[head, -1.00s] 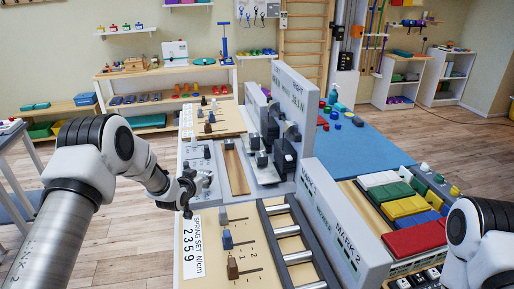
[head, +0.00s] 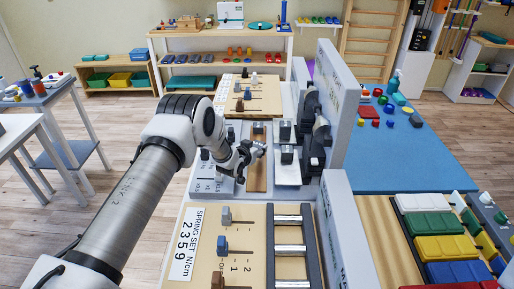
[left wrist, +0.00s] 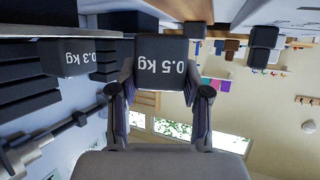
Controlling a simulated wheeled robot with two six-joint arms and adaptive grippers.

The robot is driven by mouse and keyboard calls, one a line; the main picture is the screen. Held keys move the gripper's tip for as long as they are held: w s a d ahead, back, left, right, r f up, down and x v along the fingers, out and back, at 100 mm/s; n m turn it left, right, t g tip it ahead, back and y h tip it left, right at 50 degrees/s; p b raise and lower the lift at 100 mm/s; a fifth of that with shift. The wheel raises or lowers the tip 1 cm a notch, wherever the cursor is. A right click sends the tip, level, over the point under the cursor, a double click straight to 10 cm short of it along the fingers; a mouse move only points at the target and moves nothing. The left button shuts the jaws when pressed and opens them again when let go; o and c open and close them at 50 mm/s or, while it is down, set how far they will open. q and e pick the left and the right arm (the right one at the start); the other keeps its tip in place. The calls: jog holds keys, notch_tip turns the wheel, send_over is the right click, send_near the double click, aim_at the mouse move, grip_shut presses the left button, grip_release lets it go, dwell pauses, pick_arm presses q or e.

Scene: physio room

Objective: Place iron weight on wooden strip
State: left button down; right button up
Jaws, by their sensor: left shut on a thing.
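My left gripper (head: 246,153) is shut on a dark iron weight marked 0.5 kg (left wrist: 161,62), which shows upside down between the fingers in the left wrist view. In the head view the gripper is over the wooden strip (head: 257,180), a narrow brown board running away from me on the bench. The gripper hides part of the strip. I cannot tell the gap between weight and strip. My right gripper is not in view.
Another weight, marked 0.3 kg (left wrist: 78,57), shows in the left wrist view. Dark-topped blocks (head: 287,153) stand just right of the strip, beside a tall grey panel (head: 343,110). A spring board (head: 235,270) with a metal-runged frame (head: 290,249) lies nearer me.

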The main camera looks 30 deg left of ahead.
pick_arm(q)
jog(key=shift+w+f, duration=0.1)
jog(key=shift+f, duration=0.3)
jog(key=shift+s+a, duration=0.1)
jog(key=shift+s, duration=0.1)
jog(key=shift+w+f+b, duration=0.1)
jog(key=shift+f+b, duration=0.5)
jog(key=shift+b, duration=0.15)
jog(key=c, duration=0.5)
grip_release()
jog(key=shift+c, duration=0.2)
